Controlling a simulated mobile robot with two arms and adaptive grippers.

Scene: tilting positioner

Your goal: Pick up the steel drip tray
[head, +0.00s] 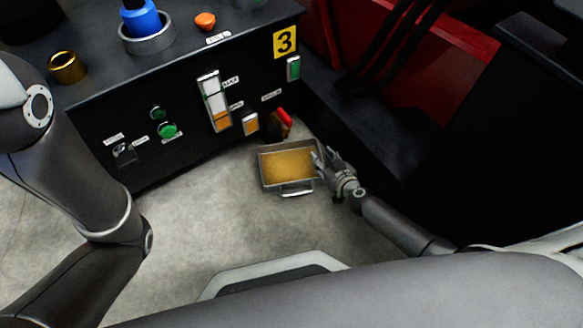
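The steel drip tray (262,176) is a shallow rectangular metal pan on the concrete floor, in front of the black cabinet. It holds a yellow-brown liquid and has a handle on its near side. My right gripper (322,165) is at the tray's right edge, with its fingers at or over the rim. Whether the fingers touch or grip the rim cannot be made out. My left arm comes in from the left, but its gripper is out of the picture.
The black cabinet (190,155) stands behind the tray, with a red-handled valve (284,117) close above it. A dark ledge (345,125) and red machine parts (360,45) lie to the right. The concrete floor (210,225) is clear to the left and in front.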

